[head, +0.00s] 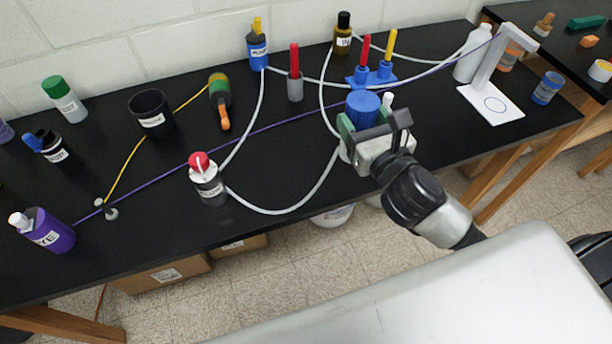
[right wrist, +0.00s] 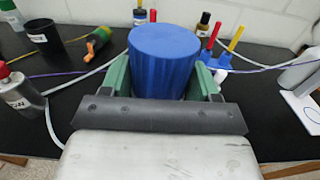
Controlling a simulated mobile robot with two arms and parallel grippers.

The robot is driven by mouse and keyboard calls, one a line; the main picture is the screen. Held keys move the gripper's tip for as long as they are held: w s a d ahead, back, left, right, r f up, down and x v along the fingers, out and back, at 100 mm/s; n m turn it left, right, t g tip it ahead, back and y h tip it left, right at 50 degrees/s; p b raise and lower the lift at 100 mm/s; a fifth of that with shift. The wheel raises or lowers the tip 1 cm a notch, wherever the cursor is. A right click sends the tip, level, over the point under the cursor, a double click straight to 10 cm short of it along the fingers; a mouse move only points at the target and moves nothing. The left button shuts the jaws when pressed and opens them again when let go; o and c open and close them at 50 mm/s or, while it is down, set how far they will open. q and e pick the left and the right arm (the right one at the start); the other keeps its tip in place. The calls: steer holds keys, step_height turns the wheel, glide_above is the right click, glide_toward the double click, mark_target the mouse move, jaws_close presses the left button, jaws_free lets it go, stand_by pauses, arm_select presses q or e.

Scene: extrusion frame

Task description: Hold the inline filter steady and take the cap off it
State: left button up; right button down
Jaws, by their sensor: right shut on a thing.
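The inline filter (head: 344,154) stands near the front edge of the black bench; a sliver of its pale body shows beside my gripper in the head view. Its wide blue cap (head: 362,103) is on top and also shows in the right wrist view (right wrist: 165,60). My right gripper (head: 366,124) reaches in from the front right. Its green fingers are on both sides of the blue cap and shut on it. The gripper hides most of the filter body and the seam under the cap. My left gripper is not in view.
White tubes (head: 285,211) run to the filter from a red-capped bottle (head: 209,183) and from the back. A blue holder (head: 371,79) with red and yellow pens stands behind. A purple cord (head: 290,120) crosses the bench. The bench left of the filter is mostly clear.

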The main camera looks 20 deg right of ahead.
steer(key=shift+w+d+r+b, duration=0.1)
steer(key=shift+w+d+b, duration=0.5)
steer(key=shift+d+b, duration=0.25)
steer(key=shift+w+a, duration=0.3)
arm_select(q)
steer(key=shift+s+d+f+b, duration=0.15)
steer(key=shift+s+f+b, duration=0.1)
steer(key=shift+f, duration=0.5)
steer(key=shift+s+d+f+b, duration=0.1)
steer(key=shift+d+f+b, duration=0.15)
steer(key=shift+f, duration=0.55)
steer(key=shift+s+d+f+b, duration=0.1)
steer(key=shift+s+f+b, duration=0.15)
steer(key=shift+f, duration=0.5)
arm_select(e)
steer(key=w+a+f, duration=0.5)
steer(key=a+f, duration=0.4)
steer(key=f, duration=0.1)
steer(key=shift+a+f, duration=0.15)
steer(key=shift+f, duration=0.05)
steer(key=shift+w, duration=0.1)
steer(key=shift+f, duration=0.2)
steer(key=shift+c, duration=1.2)
jaws_free()
